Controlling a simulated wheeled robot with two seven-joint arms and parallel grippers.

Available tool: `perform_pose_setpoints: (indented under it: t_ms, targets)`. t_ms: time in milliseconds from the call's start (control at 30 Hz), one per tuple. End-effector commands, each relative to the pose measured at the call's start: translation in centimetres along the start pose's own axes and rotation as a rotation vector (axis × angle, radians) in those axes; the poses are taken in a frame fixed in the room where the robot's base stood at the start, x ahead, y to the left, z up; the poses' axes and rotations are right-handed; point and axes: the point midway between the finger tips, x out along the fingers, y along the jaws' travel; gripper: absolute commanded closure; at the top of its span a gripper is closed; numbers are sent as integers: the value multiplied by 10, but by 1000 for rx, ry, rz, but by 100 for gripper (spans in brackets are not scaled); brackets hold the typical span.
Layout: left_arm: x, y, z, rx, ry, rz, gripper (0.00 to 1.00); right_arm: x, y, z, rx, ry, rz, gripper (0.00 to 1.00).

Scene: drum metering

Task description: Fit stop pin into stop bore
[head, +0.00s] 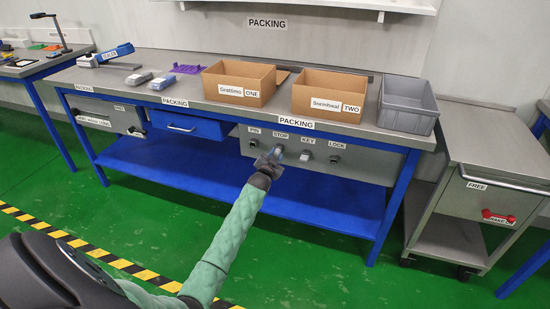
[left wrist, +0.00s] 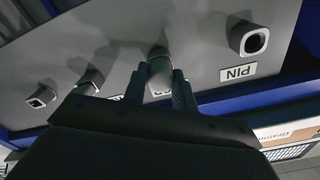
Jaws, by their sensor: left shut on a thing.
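My left gripper (head: 270,160) is at the grey front panel (head: 350,168) of the bench, just below the STOP label (head: 280,137). In the left wrist view its two dark fingers (left wrist: 160,88) are shut on a light grey piece, the stop pin (left wrist: 160,72). The pin's far end meets the round collar of the stop bore (left wrist: 157,52). I cannot tell how deep the pin sits in the bore. The STOP label is mostly hidden behind the fingers in the wrist view. My right gripper is not in view.
The KEY fitting (head: 305,155) and LOCK fitting (head: 333,159) are to the right on the panel. Two cardboard boxes, one (head: 240,100) marked ONE, and a grey bin (head: 405,120) stand on the bench. A blue shelf (head: 240,185) lies below.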

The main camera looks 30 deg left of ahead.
Motion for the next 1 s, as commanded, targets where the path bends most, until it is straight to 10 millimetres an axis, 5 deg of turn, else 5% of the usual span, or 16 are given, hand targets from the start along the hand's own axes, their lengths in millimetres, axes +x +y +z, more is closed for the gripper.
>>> perform_pose_setpoints:
  t_ms: [133, 167, 300, 767, 1000]
  targets:
    - [3, 0, 0, 0, 0, 0, 100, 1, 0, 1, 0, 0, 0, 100]
    - [4, 0, 0, 0, 0, 0, 71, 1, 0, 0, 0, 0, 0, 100]
    - [3, 0, 0, 0, 0, 0, 47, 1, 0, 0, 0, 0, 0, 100]
    - [3, 0, 0, 0, 0, 0, 47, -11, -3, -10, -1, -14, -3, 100]
    - [-32, 1, 1, 0, 0, 0, 47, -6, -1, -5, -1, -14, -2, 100]
